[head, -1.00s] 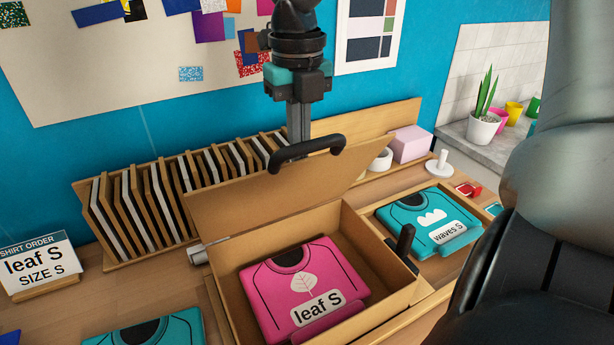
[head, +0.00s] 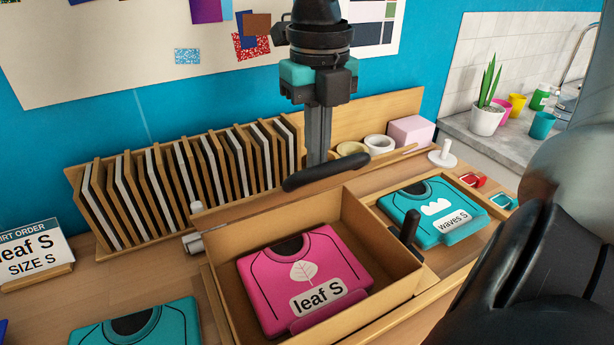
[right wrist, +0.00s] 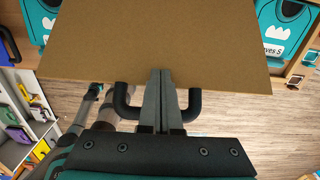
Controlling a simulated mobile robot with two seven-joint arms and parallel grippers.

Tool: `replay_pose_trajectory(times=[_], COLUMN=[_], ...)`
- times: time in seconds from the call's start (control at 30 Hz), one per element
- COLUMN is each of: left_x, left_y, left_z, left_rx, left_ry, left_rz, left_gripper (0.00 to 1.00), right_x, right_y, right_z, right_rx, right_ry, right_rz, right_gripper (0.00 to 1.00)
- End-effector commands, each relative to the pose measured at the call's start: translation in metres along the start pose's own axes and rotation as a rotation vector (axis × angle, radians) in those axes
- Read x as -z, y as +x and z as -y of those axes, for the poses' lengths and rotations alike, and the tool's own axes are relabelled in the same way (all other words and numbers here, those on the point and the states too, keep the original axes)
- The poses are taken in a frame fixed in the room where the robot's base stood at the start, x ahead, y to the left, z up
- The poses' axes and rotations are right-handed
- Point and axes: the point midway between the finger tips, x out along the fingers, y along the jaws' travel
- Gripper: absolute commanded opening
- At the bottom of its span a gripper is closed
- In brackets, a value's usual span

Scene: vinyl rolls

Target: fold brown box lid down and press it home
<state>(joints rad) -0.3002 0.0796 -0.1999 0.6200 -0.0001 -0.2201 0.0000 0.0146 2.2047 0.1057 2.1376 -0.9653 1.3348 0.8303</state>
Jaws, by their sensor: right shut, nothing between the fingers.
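The brown box (head: 385,285) stands open on the bench with a pink "leaf S" shirt (head: 325,255) lying flat inside. Its lid (head: 245,208) is raised over the back edge and shows nearly edge-on in the head view. In the right wrist view the lid (right wrist: 165,45) is a broad brown panel. My right gripper (head: 318,160) points down at the lid's raised edge, its fingers shut and empty. A black curved bar (head: 325,172) crosses in front of the fingertips, partly hiding them; its ends (right wrist: 195,105) show beside the fingers (right wrist: 160,100). My left gripper is out of view.
A rack of dark and white panels (head: 180,180) stands behind. A teal "waves S" shirt (head: 425,205) lies right of the box, another teal shirt (head: 135,325) at front left. A black upright piece (head: 409,222) stands at the box's right wall. My grey arm fills the right.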

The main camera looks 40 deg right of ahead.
Motion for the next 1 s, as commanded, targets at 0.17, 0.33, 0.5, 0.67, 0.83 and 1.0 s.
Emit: replay_pose_trajectory(times=[0.17,0.33,0.5,0.67,0.83,1.0], left_x=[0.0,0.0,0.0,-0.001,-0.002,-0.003], left_y=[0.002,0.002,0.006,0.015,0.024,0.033], left_z=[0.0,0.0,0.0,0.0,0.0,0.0], left_rx=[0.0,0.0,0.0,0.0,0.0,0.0], left_ry=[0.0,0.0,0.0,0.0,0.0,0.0], left_rz=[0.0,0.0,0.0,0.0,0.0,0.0], left_gripper=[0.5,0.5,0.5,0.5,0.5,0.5], right_x=[0.003,0.003,0.005,0.011,0.019,0.026], right_y=[0.002,0.001,0.004,0.012,0.019,0.027], right_z=[0.0,0.0,0.0,0.0,0.0,0.0], right_rx=[0.0,0.0,-0.001,-0.002,-0.001,0.0], right_ry=[0.0,0.0,-0.001,0.0,0.0,-0.002], right_rz=[0.0,0.0,0.001,0.002,0.001,0.001], right_gripper=[0.0,0.0,0.0,0.0,0.0,0.0])
